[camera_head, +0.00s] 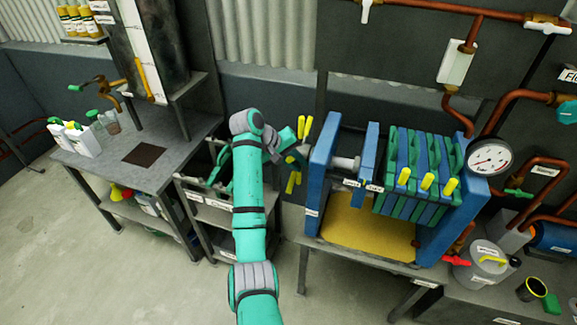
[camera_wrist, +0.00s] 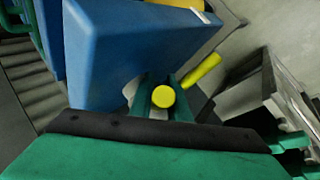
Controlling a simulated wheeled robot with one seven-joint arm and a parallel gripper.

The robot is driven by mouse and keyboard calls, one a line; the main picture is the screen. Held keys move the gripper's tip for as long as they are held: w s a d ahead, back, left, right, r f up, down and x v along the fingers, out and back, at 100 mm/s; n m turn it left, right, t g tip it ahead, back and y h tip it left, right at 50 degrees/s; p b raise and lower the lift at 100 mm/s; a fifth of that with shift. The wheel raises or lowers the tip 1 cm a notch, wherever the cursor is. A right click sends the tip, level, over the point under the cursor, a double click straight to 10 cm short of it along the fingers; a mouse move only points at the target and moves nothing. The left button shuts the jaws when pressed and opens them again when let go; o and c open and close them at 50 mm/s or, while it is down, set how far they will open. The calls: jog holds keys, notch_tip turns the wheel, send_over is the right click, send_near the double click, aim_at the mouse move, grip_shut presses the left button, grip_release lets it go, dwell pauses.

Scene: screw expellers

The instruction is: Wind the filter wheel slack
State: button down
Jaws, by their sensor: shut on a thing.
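The filter press stands right of centre in the head view, with a blue end frame (camera_head: 319,165), a screw spindle (camera_head: 346,163) and a stack of blue and green plates (camera_head: 415,165). Its wheel has yellow handles (camera_head: 292,183) and sits at the left outer side of the end frame. My gripper (camera_head: 296,140) is at the wheel, its fingers partly hidden. In the wrist view my gripper (camera_wrist: 162,98) is shut on one yellow handle, whose round end (camera_wrist: 163,96) shows between the green fingers. Another yellow handle (camera_wrist: 204,72) sticks out beside it, beyond the fingers.
A pressure gauge (camera_head: 489,157) and copper pipes (camera_head: 512,105) are right of the press. A yellow tray (camera_head: 365,232) lies below the plates. A rack of labelled shelves (camera_head: 212,213) stands left of the wheel, close to my arm. A workbench (camera_head: 170,165) is farther left.

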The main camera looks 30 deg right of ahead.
dwell(0.4)
jog(key=c, duration=1.7)
grip_release()
jog(key=shift+o, duration=0.2)
jog(key=s+v, duration=0.1)
jog(key=v, duration=0.9)
jog(key=shift+w+r, duration=0.4)
jog(key=shift+w, duration=0.1)
jog(key=shift+a+f, duration=0.1)
